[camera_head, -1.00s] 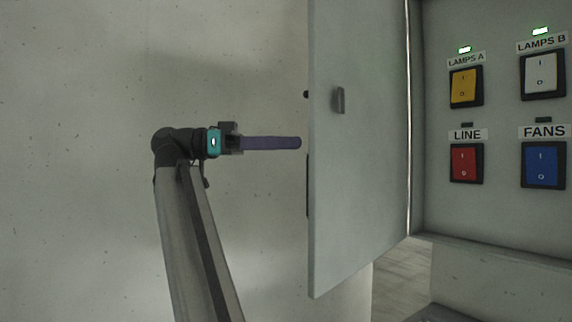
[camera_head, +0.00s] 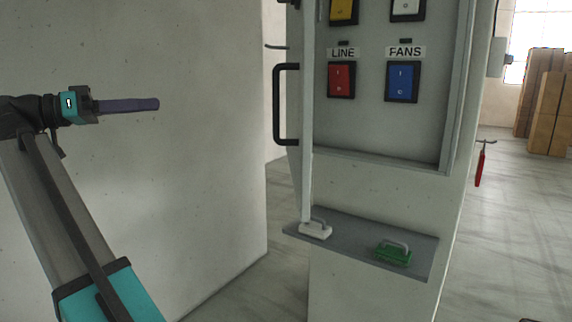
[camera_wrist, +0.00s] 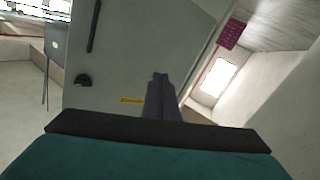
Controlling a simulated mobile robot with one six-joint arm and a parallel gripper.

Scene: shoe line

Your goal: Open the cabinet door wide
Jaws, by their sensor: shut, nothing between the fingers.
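The cabinet door (camera_head: 307,150) stands open and shows almost edge-on in the head view, swung out at the left side of the cabinet (camera_head: 385,162). Its black bar handle (camera_head: 279,105) sticks out to the left. The switch panel inside is uncovered. My gripper (camera_head: 157,104) is shut and empty, left of the handle with a clear gap in the picture. In the wrist view a grey panel (camera_wrist: 125,60), apparently the door's outer face, lies beyond the shut fingers (camera_wrist: 160,76), with a black handle (camera_wrist: 94,27) at its upper left. I cannot tell the distance to it.
Below the cabinet a grey shelf (camera_head: 355,250) holds a white handled block (camera_head: 315,230) and a green one (camera_head: 394,252). A pale wall (camera_head: 200,190) stands behind my arm. Brown boxes (camera_head: 549,105) stand far right, beyond open floor.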

